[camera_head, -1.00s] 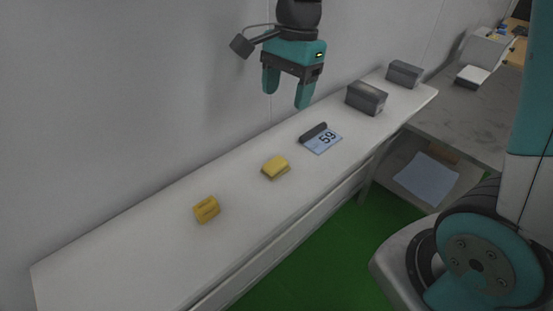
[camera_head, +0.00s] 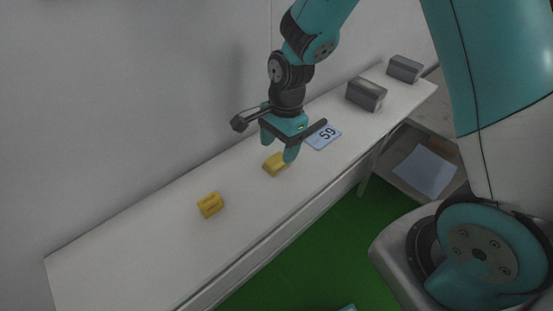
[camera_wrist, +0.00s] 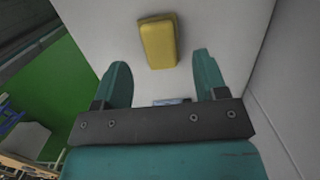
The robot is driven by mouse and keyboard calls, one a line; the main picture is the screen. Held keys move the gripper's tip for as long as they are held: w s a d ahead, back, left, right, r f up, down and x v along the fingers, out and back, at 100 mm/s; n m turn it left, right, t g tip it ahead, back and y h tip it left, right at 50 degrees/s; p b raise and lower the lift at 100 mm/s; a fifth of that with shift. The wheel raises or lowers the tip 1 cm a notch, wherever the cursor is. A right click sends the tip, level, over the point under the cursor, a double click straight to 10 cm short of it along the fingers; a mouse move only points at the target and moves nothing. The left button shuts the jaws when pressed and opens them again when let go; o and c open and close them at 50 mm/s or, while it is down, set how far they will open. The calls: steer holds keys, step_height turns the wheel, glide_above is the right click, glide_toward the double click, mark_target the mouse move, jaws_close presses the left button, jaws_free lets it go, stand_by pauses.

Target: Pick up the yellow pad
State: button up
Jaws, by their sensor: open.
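The yellow pad (camera_head: 275,164) lies on the white shelf, partly hidden by a finger in the head view. It also shows in the wrist view (camera_wrist: 158,42), flat on the white surface, ahead of the gap between the fingertips. My gripper (camera_head: 278,150) is open and empty, just above and beside the pad; I see no contact. In the wrist view my gripper's fingers (camera_wrist: 159,72) are spread wider than the pad. A second yellow object (camera_head: 210,204), with a slot or groove, sits further left on the shelf.
The white shelf (camera_head: 130,245) runs along the grey wall. A blue card marked 59 (camera_head: 324,138) lies right of my gripper. Two dark grey boxes (camera_head: 366,94) (camera_head: 404,68) stand at the far right end. The shelf's left end is clear.

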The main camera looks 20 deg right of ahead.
mark_target(277, 159)
steer(key=shift+s+a+f+p, duration=0.1)
steer(key=shift+a+f+p, duration=0.05)
steer(key=shift+f, duration=0.7)
steer(key=shift+a+f+p, duration=0.15)
steer(key=shift+f, duration=0.7)
steer(key=c, duration=0.8)
steer(key=shift+r, duration=0.1)
step_height(277, 159, up, 20)
steer(key=b, duration=0.2)
